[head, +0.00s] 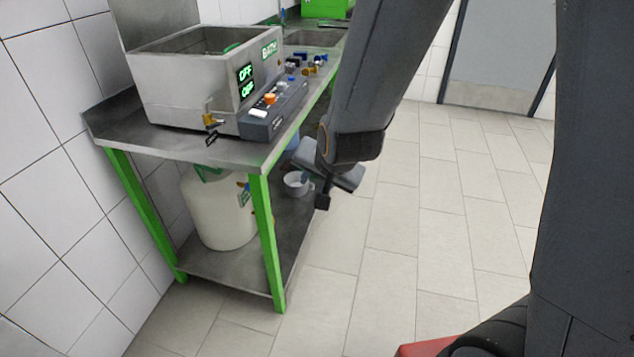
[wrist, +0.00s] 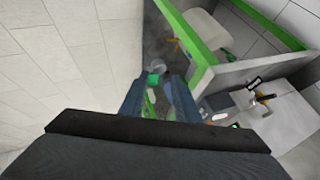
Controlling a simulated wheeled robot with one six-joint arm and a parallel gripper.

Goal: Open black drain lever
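A small black lever (head: 211,138) hangs at a slant under a brass valve (head: 208,118) on the lower front corner of the steel bath (head: 175,95). In the wrist view a black lever (wrist: 255,84) shows at the right, near the bench edge, though I cannot be sure it is the same one. My gripper (wrist: 155,100) shows two fingers apart with nothing held between them. In the head view my gripper (head: 335,178) hangs right of the bench's front edge, clear of the lever. My arm hides part of it.
The steel bench (head: 215,152) has green legs. A grey control box (head: 285,110) with coloured knobs sits beside the bath. A white container (head: 222,212) and a white mug (head: 297,184) are on the lower shelf.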

